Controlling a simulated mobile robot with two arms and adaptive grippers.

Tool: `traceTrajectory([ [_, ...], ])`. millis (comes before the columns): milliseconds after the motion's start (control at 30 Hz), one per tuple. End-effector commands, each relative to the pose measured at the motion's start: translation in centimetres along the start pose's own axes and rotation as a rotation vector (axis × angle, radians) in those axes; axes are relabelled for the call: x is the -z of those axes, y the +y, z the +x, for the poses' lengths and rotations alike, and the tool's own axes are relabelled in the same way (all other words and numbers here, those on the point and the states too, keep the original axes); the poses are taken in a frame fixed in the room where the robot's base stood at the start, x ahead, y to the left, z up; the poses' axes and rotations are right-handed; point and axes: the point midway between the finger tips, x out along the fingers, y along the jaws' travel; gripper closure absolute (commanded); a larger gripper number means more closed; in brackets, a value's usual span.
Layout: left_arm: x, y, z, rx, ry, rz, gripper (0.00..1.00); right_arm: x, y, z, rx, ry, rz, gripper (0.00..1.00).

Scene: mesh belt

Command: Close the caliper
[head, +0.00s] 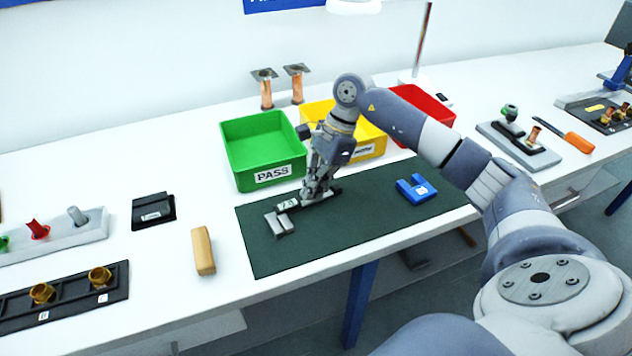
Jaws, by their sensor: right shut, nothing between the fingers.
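The caliper (283,221) lies on the dark green mat (345,232), left of the mat's middle. Its grey jaws are at the left end and its dark beam runs up to the right. A small display shows on its slider. My right gripper (309,197) points down at the caliper's beam, just right of the display. Its fingers are shut with nothing held. The fingertips partly hide the beam, and I cannot tell whether they touch it. The gap between the caliper's jaws is too small to judge. My left gripper is not in view.
A blue block (416,187) lies on the mat's right part. Green (240,160), yellow (372,131) and red (436,108) bins stand behind the mat. A tan wooden block (203,250) and a black case (152,211) lie to the left. White table is clear between them.

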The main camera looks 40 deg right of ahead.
Motion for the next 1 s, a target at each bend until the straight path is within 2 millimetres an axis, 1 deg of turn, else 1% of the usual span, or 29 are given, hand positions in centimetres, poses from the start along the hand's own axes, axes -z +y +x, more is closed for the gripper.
traceTrajectory([
  [167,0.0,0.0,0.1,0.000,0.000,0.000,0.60,-0.1,0.0,0.1,0.000,0.000,-0.001,1.00],
  [300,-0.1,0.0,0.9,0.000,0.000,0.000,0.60,-1.5,0.0,0.8,0.001,-0.001,-0.005,1.00],
  [367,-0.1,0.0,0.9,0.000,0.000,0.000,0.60,-1.8,0.0,0.8,-0.001,0.000,-0.002,1.00],
  [667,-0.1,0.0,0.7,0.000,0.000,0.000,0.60,-1.8,0.1,0.7,-0.003,0.000,-0.001,1.00],
  [767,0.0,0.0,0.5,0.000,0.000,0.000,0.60,-1.9,0.1,0.2,-0.002,0.000,0.000,1.00],
  [867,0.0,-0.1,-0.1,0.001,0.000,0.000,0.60,-2.2,0.2,-0.8,0.000,0.000,0.000,1.00],
  [1000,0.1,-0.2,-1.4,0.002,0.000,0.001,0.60,-2.8,0.4,-3.0,0.002,0.002,0.001,1.00],
])
